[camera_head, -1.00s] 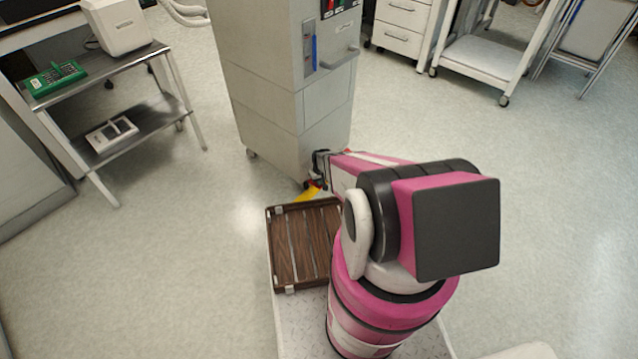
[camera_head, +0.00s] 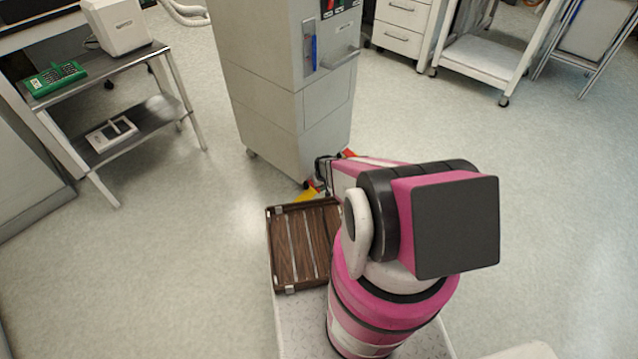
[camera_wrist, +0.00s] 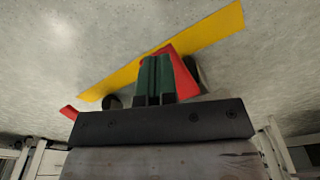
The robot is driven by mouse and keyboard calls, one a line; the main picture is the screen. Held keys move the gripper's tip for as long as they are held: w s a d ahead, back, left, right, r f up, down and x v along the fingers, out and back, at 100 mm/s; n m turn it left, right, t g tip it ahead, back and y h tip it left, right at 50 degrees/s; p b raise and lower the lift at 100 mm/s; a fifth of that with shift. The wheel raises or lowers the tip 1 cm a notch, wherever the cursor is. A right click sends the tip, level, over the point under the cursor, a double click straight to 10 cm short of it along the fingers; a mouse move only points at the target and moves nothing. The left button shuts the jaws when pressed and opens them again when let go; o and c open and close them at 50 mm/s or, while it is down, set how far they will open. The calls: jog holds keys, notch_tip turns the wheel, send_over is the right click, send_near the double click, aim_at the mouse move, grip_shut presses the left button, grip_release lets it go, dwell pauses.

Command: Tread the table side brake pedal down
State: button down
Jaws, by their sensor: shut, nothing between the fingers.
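A red brake pedal (camera_wrist: 186,78) sits low by a dark caster in the wrist view, right behind my gripper's fingers. My gripper (camera_wrist: 153,62) is shut and empty, its green fingertips overlapping the pedal in the picture. They look very near or touching it; contact is not clear. In the head view my gripper (camera_head: 322,180) is low at the front base of the grey cabinet (camera_head: 280,100), by a bit of red. A second red pedal (camera_wrist: 68,112) shows at the left in the wrist view. How far either pedal is pressed cannot be told.
A yellow strip (camera_wrist: 215,30) lies along the floor by the pedals. A brown slatted tray (camera_head: 283,250) sits before the cabinet on my base. A metal side table (camera_head: 110,75) with a green device stands at left. Open floor lies right of the cabinet.

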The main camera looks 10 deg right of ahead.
notch_tip(320, 180, up, 11)
jog(key=s, duration=0.1)
jog(key=shift+f, duration=0.15)
dwell(0.3)
jog(key=shift+d, duration=0.1)
jog(key=s+r, duration=0.4)
jog(key=r, duration=0.6)
jog(key=s+a+r+m, duration=0.1)
jog(key=s+r, duration=0.3)
jog(key=r, duration=0.7)
jog(key=s+r+m+g, duration=0.1)
jog(key=s+r, duration=0.3)
jog(key=r, duration=0.7)
jog(key=shift+s+a+r, duration=0.15)
jog(key=shift+s+r, duration=0.05)
jog(key=shift+s, duration=0.2)
